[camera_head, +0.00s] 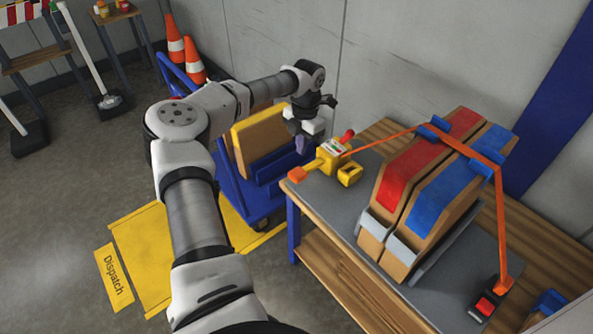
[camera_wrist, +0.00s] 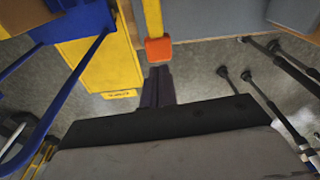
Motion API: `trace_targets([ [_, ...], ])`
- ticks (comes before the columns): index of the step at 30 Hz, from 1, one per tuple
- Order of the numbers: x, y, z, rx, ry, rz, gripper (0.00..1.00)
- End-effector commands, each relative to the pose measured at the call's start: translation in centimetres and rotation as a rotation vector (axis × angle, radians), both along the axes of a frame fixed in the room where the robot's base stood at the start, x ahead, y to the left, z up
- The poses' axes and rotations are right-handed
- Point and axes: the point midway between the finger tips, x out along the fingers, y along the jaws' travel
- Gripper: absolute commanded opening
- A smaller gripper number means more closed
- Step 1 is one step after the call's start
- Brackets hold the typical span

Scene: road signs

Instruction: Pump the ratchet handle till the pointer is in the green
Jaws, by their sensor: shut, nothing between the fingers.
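An orange strap (camera_head: 382,141) runs from the ratchet over the road signs. My gripper (camera_head: 301,146) is shut and empty, above and behind the orange grip. Its dark fingers (camera_wrist: 157,88) appear just below the grip in the wrist view, apart from it.
A black anchor with a red button (camera_head: 485,306) holds the strap's far end. A blue cart (camera_head: 232,190) stands left of the bench. Cones (camera_head: 193,60) are behind.

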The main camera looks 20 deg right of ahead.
Motion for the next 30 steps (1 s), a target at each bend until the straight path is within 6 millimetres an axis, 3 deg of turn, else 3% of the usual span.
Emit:
trace_targets([
  [16, 0.1, 0.3, -0.6, 0.011, -0.003, 0.002, 0.0],
  [30, -0.1, 0.8, -5.9, 0.011, -0.002, 0.001, 0.0],
])
